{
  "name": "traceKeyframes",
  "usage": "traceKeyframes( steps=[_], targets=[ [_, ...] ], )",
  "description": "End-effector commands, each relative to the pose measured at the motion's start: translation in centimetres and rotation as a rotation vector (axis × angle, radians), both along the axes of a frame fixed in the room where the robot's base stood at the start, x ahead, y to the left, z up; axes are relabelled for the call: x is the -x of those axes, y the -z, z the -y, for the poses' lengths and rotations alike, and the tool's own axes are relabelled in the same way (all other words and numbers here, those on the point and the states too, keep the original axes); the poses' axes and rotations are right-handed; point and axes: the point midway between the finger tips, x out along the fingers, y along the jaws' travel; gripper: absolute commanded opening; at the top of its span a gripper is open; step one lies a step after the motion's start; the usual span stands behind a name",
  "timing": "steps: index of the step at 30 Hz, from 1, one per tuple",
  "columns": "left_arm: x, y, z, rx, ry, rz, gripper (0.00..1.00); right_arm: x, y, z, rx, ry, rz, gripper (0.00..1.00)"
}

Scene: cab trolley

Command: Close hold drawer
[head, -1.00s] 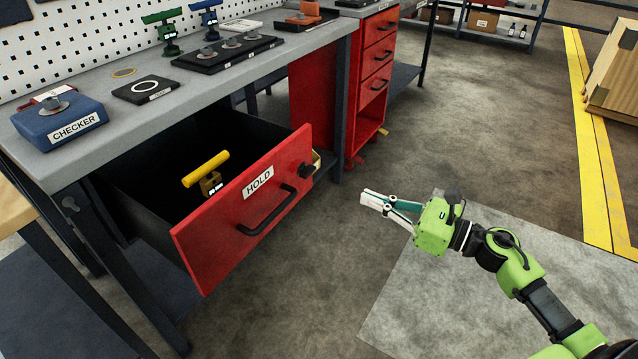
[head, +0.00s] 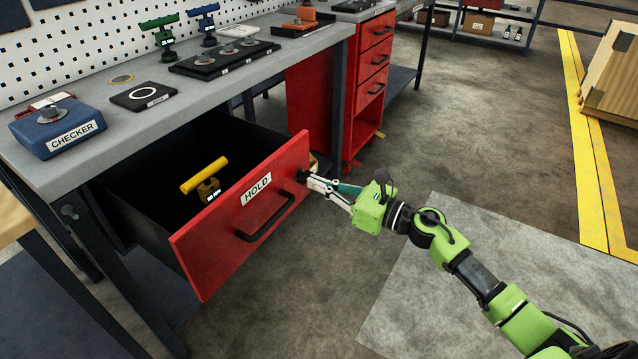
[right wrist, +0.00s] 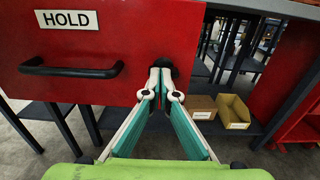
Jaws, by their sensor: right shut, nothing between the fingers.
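The red HOLD drawer (head: 235,240) stands pulled out from under the workbench. It has a black bar handle (head: 265,217) and a HOLD label. A yellow-handled tool (head: 205,177) stands inside it. My right gripper (head: 306,178) is shut and empty, with its fingertips at the right end of the drawer front. My left gripper is not in view.
The grey workbench top (head: 100,110) carries a blue CHECKER box (head: 57,125), a black pad (head: 144,96) and a black tray (head: 225,55). A red cabinet (head: 375,60) stands to the right.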

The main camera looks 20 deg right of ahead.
Motion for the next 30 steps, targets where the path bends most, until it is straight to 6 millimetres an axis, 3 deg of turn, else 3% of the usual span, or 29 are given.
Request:
traceKeyframes(
  steps=[14, 21, 30],
  targets=[
    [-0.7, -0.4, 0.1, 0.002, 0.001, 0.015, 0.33, -0.6, 0.0, -0.5, 0.001, -0.001, 0.001, 0.0],
    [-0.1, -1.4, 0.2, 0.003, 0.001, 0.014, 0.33, -3.0, -0.1, -2.3, 0.0, -0.001, 0.004, 0.0],
    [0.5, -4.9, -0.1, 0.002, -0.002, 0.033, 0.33, -7.1, 0.0, -5.6, -0.001, -0.002, 0.002, 0.0]
  ],
)
